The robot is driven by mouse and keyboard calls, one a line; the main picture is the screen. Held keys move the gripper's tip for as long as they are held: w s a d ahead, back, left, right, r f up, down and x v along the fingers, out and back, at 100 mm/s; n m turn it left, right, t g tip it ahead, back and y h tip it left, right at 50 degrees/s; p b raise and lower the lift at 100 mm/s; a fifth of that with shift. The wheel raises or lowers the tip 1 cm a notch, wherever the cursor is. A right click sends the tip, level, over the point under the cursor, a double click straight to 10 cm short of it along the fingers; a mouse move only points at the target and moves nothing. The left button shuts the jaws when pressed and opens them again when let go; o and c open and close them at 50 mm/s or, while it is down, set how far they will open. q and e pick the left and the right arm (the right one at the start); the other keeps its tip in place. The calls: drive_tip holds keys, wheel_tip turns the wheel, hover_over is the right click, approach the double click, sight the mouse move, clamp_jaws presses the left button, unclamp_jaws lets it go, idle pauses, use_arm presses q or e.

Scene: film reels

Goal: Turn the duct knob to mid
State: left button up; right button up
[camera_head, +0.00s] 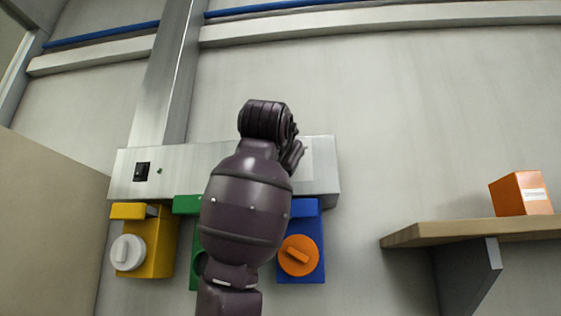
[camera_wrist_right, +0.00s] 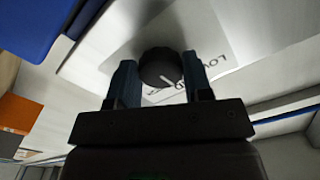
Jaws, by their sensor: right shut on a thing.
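In the right wrist view, a round black knob (camera_wrist_right: 160,67) with a white pointer line sits on a pale panel with a partly readable label. My right gripper (camera_wrist_right: 160,80) has one finger on each side of the knob and is shut on it. In the head view my right arm rises in front of the metal duct housing (camera_head: 205,160), and the right gripper (camera_head: 297,152) is at the housing's right part. The knob is hidden there behind the gripper. The pointer slants across the knob's lower right in the wrist view; the full label is not readable. My left gripper is not in view.
Below the housing hang a yellow box with a white dial (camera_head: 127,252), a green box (camera_head: 187,206) mostly behind my arm, and a blue box with an orange dial (camera_head: 298,255). At right a wooden shelf (camera_head: 470,234) holds an orange box (camera_head: 520,194). The wall between is clear.

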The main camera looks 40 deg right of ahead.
drive_tip(key=shift+r+m, duration=0.1)
drive_tip(key=shift+m, duration=0.4)
drive_tip(key=o, duration=0.9)
drive_tip(key=shift+b+v, duration=0.95)
drive_tip(key=shift+v, duration=4.5)
drive_tip(key=shift+w, duration=0.1)
